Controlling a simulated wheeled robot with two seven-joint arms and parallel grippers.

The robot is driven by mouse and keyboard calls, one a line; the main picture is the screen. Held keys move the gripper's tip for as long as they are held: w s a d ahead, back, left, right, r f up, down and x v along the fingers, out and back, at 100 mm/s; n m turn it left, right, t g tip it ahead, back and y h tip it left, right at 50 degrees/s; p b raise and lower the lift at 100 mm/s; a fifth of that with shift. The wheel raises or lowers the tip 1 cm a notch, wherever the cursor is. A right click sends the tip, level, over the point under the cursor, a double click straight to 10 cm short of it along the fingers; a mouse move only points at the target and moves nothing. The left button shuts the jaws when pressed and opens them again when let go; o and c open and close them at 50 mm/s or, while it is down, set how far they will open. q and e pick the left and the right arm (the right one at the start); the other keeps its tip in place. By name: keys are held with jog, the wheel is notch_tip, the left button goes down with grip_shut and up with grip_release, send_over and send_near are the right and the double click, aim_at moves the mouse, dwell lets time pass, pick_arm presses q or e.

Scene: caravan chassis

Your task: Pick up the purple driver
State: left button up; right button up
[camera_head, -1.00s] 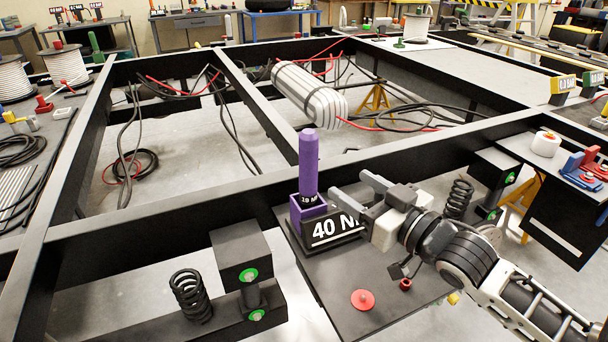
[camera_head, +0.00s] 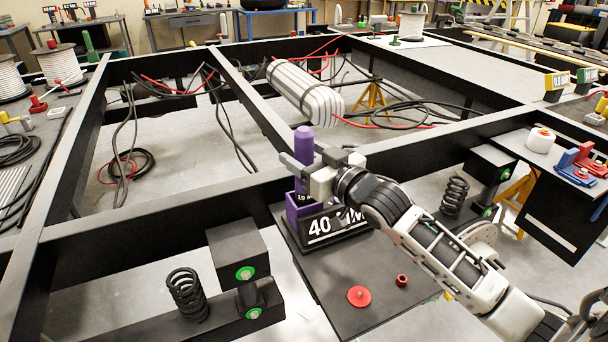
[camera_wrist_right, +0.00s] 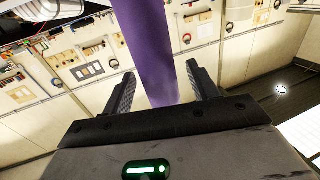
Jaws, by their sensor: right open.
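The purple driver (camera_head: 304,143) stands upright in a purple holder (camera_head: 299,205) beside a black block marked 40 (camera_head: 333,226), on a dark plate. My right gripper (camera_head: 306,165) is open at the driver's handle, its fingers on either side of the shaft in the head view. In the right wrist view the purple handle (camera_wrist_right: 150,50) passes between the two open fingers (camera_wrist_right: 160,90), with gaps visible beside it. The driver's lower part is partly hidden by the gripper in the head view. My left gripper is not in view.
A red knob (camera_head: 360,296) and a small red ring (camera_head: 402,280) lie on the dark plate (camera_head: 330,280). A black chassis beam (camera_head: 160,215) runs just behind the holder. A black coil spring (camera_head: 187,294) stands to the left.

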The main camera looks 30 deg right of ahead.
jog(key=shift+w+a, duration=0.1)
jog(key=shift+w, duration=0.25)
jog(key=c, duration=1.2)
jog(key=shift+r, duration=0.15)
grip_shut()
